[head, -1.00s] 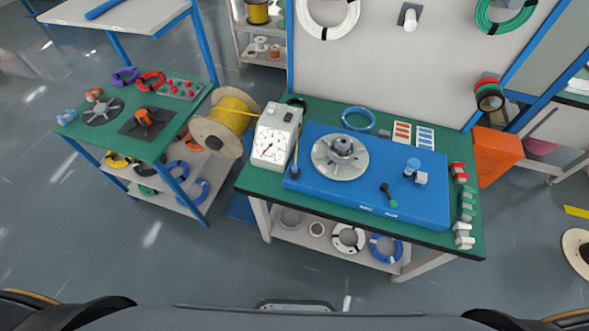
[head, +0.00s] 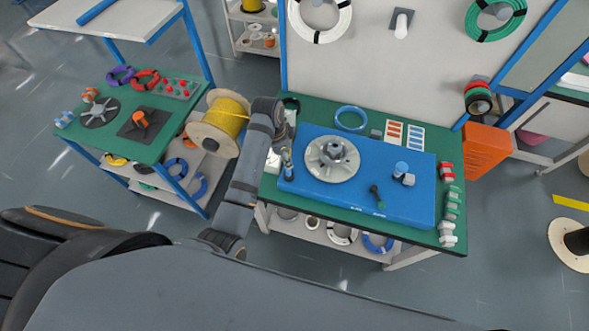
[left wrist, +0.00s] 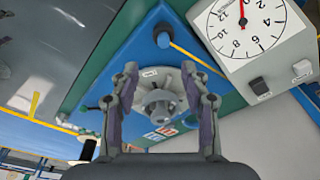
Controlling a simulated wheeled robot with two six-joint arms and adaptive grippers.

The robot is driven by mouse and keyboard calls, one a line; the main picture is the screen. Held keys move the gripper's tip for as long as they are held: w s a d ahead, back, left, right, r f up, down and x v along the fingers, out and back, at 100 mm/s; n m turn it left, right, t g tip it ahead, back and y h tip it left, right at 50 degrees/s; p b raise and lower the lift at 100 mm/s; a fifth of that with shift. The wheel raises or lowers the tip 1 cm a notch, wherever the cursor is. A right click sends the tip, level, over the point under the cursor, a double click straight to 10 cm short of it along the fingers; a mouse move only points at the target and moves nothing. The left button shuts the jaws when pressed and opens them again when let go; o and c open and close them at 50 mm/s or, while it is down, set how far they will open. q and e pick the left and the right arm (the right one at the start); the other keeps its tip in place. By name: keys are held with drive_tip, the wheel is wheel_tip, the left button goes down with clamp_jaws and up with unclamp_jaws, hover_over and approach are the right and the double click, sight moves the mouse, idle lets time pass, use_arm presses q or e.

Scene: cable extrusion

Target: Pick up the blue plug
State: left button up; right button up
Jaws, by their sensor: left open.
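My left gripper (left wrist: 160,72) is open and empty. My right gripper is not in view.
A yellow cable spool (head: 219,123) is left of my arm.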

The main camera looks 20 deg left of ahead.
use_arm(q)
hover_over(289, 172)
drive_tip(key=f, duration=0.5)
drive_tip(key=shift+s+a+f+p, duration=0.15)
drive_tip(key=shift+s+a+p, duration=0.2)
drive_tip(key=shift+a+p, duration=0.05)
drive_tip(key=shift+w+f, duration=0.1)
drive_tip(key=shift+f, duration=0.2)
drive_tip(key=f, duration=0.1)
drive_tip(key=f+p, duration=0.1)
drive_tip(key=f, duration=0.2)
drive_tip(key=shift+w+d+f, duration=0.1)
drive_tip(key=shift+w+f, duration=0.25)
drive_tip(key=shift+w, duration=0.05)
drive_tip(key=c, duration=0.9)
